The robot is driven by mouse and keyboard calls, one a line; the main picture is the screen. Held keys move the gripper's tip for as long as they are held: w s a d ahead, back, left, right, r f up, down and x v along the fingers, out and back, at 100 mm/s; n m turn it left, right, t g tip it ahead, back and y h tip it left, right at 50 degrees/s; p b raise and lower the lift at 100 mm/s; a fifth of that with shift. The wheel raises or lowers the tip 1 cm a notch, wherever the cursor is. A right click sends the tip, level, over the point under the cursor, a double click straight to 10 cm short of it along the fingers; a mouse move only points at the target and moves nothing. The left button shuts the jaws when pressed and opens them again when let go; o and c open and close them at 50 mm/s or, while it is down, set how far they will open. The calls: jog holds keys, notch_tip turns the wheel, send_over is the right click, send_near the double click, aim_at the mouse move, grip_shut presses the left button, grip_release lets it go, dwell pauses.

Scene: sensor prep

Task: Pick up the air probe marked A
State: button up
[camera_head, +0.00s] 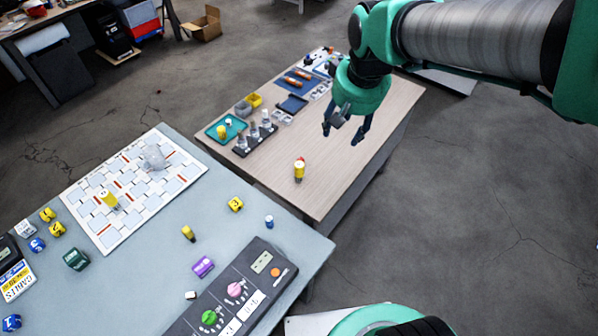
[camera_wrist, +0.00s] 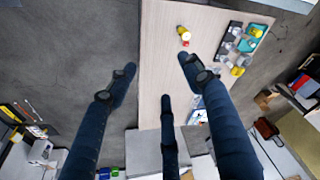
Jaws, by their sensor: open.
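A yellow upright cylinder with a red part near its top (camera_head: 299,173) stands alone near the front of the wooden table; it also shows in the wrist view (camera_wrist: 184,35). Several grey, pale-topped upright pieces stand in a dark rack (camera_head: 262,143) behind it. Another yellow piece (camera_head: 221,132) stands in a teal tray (camera_head: 211,128). I cannot read a letter A on any of them, so I cannot tell which is the air probe. My gripper (camera_head: 342,133) is open and empty above the right side of the wooden table; its spread fingers show in the wrist view (camera_wrist: 160,76).
The wooden table (camera_head: 350,165) is bare on its right and front. The grey-blue table (camera_head: 150,265) at left holds a grid board (camera_head: 90,183), a control panel (camera_head: 190,320) and small coloured blocks.

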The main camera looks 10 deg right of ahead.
jog(key=w+a+f+g+p, duration=0.2)
jog(key=w+a+f, duration=0.2)
jog(key=w+f, duration=0.75)
jog(key=n+g+p, duration=0.1)
jog(key=p, duration=0.1)
send_over(299, 165)
notch_tip(299, 165, down, 12)
jog(key=shift+w+f, duration=0.25)
jog(key=shift+d+f+b, duration=0.1)
jog(key=shift+b, duration=0.2)
jog(key=shift+f+b, duration=0.8)
jog(key=shift+f, duration=3.35)
jog(key=shift+f, duration=0.1)
jog(key=shift+s+f+b, duration=0.15)
jog(key=shift+f+b, duration=0.7)
jog(key=shift+f, duration=1.65)
